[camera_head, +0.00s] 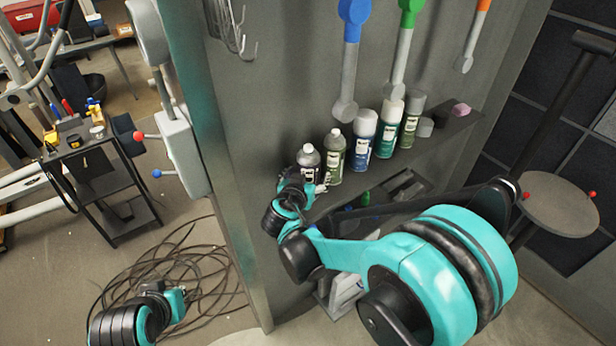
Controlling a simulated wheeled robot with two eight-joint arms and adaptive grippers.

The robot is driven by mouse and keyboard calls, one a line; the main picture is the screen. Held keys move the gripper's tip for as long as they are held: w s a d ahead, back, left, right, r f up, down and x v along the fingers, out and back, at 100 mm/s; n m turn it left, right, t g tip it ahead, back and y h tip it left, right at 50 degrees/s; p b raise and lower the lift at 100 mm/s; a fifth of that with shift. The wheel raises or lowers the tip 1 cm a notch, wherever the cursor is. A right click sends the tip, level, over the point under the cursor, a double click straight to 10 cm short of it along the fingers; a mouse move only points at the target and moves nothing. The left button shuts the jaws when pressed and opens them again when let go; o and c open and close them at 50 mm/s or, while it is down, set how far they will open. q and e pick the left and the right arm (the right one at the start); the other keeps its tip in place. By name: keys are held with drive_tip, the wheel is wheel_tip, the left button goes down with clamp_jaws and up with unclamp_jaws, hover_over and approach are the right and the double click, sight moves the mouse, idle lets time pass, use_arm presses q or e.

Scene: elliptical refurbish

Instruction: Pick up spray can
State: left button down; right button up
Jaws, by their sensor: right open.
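Several spray cans stand upright in a row on a narrow wall shelf (455,135). From left to right they are a dark can with a grey cap (309,160), an olive green can (334,158), a blue and white can (362,138), a teal and white can (388,130) and a dark green can (410,122). My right gripper (322,186) is small in view, open, close in front of the lower part of the dark can. My arm hides part of that can; contact cannot be told. My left gripper (181,300) is low at left, far from the cans, its fingers unclear.
Coloured tools (348,60) and wire hooks (235,30) hang above the shelf. A pink block (461,109) sits at its right end. A round stool (560,203) stands at right, a black cart (100,175) at left. Cables (200,265) lie on the floor.

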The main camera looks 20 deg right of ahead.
drive_tip(key=c, duration=1.4)
drive_tip(key=shift+r, duration=0.1)
